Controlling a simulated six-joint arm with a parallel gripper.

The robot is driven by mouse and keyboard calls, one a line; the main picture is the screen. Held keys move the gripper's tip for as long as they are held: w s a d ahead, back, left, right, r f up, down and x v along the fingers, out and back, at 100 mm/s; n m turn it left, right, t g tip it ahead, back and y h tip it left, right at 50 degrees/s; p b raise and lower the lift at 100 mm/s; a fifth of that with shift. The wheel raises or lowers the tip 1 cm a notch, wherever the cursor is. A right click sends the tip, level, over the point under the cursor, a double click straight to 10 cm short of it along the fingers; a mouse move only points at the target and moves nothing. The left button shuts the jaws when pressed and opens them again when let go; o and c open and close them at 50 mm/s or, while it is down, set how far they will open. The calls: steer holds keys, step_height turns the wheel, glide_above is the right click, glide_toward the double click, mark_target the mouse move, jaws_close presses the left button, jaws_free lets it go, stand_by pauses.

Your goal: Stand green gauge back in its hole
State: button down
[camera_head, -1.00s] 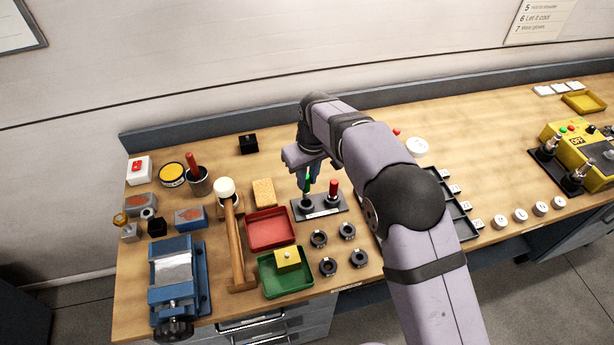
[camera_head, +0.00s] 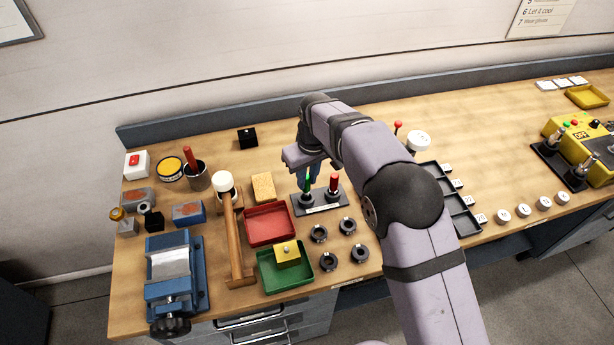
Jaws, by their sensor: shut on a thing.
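The green gauge (camera_head: 307,184) stands upright at the left hole of a dark two-hole stand (camera_head: 321,209). My gripper (camera_head: 307,175) is above the stand and shut on the green gauge's upper part. The gauge's lower end meets the left collar of the stand; how deep it sits is too small to tell. The red gauge (camera_head: 334,182) stands upright in the right hole, just beside my gripper. My arm hides part of the bench to the right of the stand.
A red tray (camera_head: 251,238) and a green tray (camera_head: 262,279) holding a yellow block (camera_head: 287,253) lie front left. Several dark rings (camera_head: 319,233) lie in front of the stand. A sponge (camera_head: 263,187) is at its left.

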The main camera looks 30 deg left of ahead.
steer(key=shift+f+b, duration=0.45)
steer(key=shift+f, duration=0.6)
steer(key=c, duration=1.5)
jaws_free()
steer(key=shift+c, duration=0.2)
steer(key=shift+r, duration=0.1)
steer(key=shift+s+d+r+b, duration=0.15)
steer(key=shift+r+b, duration=0.3)
steer(key=shift+r, duration=0.75)
steer(key=shift+d+r+b, duration=0.2)
steer(key=shift+r+b, duration=0.3)
steer(key=shift+r, duration=0.65)
steer(key=shift+s+d+r+b, duration=0.15)
steer(key=shift+r+b, duration=0.3)
steer(key=shift+r, duration=0.75)
